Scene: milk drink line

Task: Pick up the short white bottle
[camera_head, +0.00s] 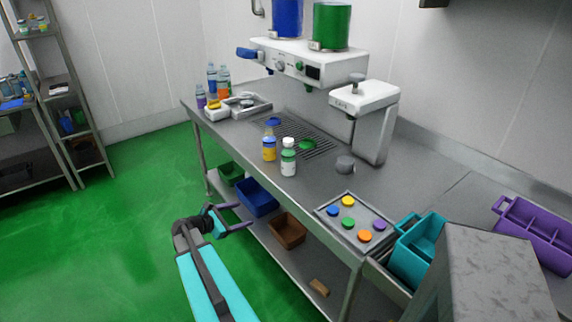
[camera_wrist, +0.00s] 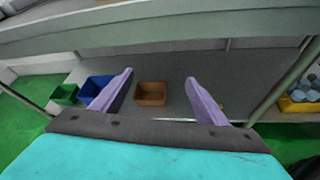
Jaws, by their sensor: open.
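The short white bottle (camera_head: 289,167) stands upright on the steel counter, near its front edge, with a green band or cap at its top. A white cap shows just above it; I cannot tell whether it belongs to a second bottle behind. A yellow bottle (camera_head: 269,153) with a blue top stands close to its left. My gripper (camera_head: 238,217) is in front of the counter, below its top and lower left of the bottles. Its purple fingers are spread and empty in the wrist view (camera_wrist: 158,78). No bottle shows there.
The counter edge (camera_wrist: 160,38) crosses the wrist view above my fingers. Blue (camera_head: 257,198) and brown (camera_head: 288,232) bins sit on the lower shelf. A button tray (camera_head: 322,212) lies right of the bottles. The dispensing machine (camera_head: 312,62) stands behind. Green floor is clear at left.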

